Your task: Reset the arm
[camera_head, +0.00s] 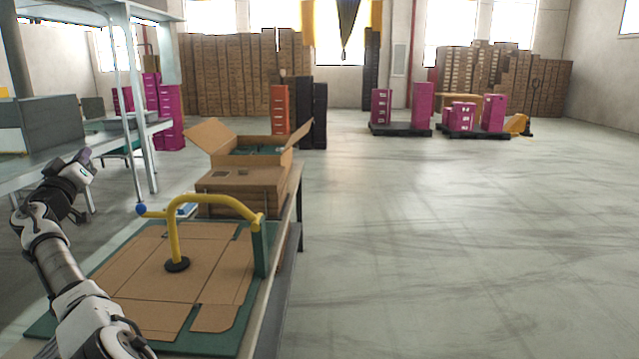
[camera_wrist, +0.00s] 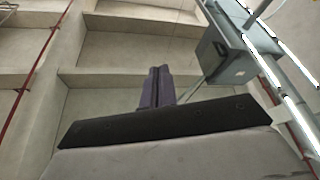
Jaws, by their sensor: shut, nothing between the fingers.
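My arm rises along the left side of the head view. My gripper (camera_head: 82,156) is raised above the left end of the worktable, pointing up and away. In the wrist view my gripper (camera_wrist: 157,74) shows its two dark fingers pressed together, with nothing between them. It is apart from the cardboard and the yellow bar. Behind the fingers the wrist view shows pale wall or ceiling panels.
A flat cardboard blank (camera_head: 215,265) lies on the green mat (camera_head: 215,340). A yellow bent bar (camera_head: 205,200) stands over it. An open box (camera_head: 245,180) sits behind. A grey-white shelf frame (camera_head: 133,100) stands at left. The floor (camera_head: 450,230) at right is clear.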

